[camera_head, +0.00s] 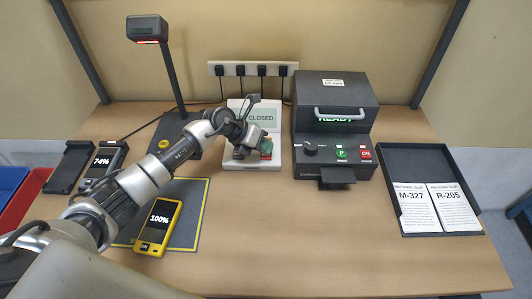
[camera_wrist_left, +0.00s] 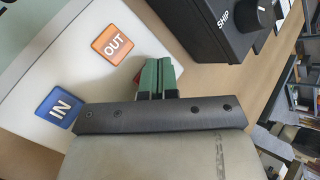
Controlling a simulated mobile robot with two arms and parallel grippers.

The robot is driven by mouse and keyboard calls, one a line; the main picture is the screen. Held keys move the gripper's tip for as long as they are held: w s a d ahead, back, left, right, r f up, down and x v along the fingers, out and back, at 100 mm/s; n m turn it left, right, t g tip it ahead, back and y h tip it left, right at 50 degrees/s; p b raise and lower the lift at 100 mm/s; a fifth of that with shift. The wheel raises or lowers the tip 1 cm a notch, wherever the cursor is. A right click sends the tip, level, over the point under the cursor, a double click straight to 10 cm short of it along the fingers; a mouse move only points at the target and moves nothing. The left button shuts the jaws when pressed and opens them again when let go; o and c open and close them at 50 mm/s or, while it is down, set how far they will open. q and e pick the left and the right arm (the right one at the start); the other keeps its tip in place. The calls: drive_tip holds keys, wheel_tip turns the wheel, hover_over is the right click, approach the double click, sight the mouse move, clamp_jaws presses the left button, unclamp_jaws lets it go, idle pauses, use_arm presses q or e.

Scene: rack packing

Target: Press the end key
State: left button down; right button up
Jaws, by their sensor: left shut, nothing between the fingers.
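A white terminal (camera_head: 281,163) with a screen reading "CLOSED" (camera_head: 263,117) stands at the back middle of the table. My left gripper (camera_head: 266,150) is over its lower keypad area, with its green fingers shut and empty. In the left wrist view the shut fingers (camera_wrist_left: 158,72) point at the terminal's edge side. An orange OUT key (camera_wrist_left: 112,44) and a blue IN key (camera_wrist_left: 60,107) show clear of the fingers. A bit of red (camera_wrist_left: 137,76) shows beside the fingertips, mostly hidden by them. No label reading END is visible, and I cannot tell whether the fingers touch a key. My right gripper is out of view.
A black machine reading "READY" (camera_head: 308,172) stands right of the terminal. A black tray (camera_head: 410,160) with two packing slips lies at the right. A yellow handheld (camera_head: 158,226) lies on a grey mat (camera_head: 187,214) below my arm. A scanner stand (camera_head: 172,75) rises at the left.

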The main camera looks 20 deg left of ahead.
use_arm(q)
drive_tip(key=shift+r, duration=0.55)
wheel_tip(320, 180, up, 5)
drive_tip(key=p, duration=0.4)
drive_tip(key=shift+f, duration=0.1)
idle(0.7)
